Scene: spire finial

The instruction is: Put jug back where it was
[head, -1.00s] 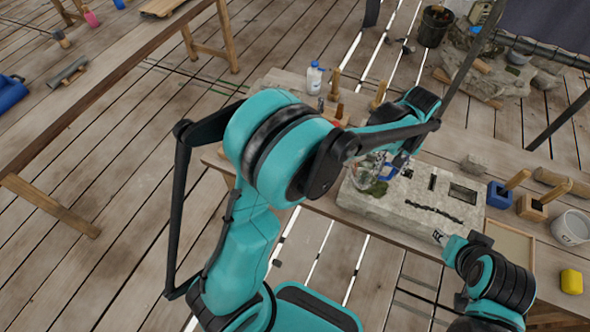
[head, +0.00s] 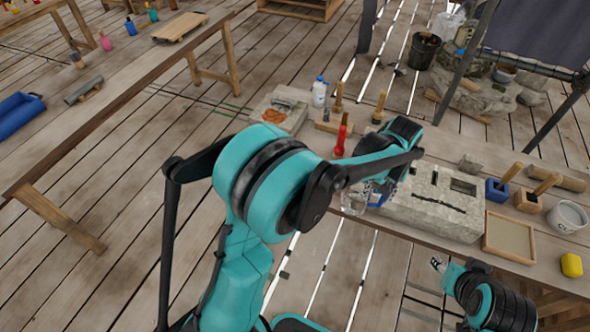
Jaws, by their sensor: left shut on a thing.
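A clear, see-through vessel, apparently the jug (head: 353,199), is at my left gripper (head: 371,196). The gripper is shut on it, near the front left edge of the stone block (head: 435,213). My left arm hides much of this area, and I cannot tell whether the jug touches anything below. My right gripper (head: 438,264) is low at the right, in front of the table, apart from the jug. Its fingers are too small to judge.

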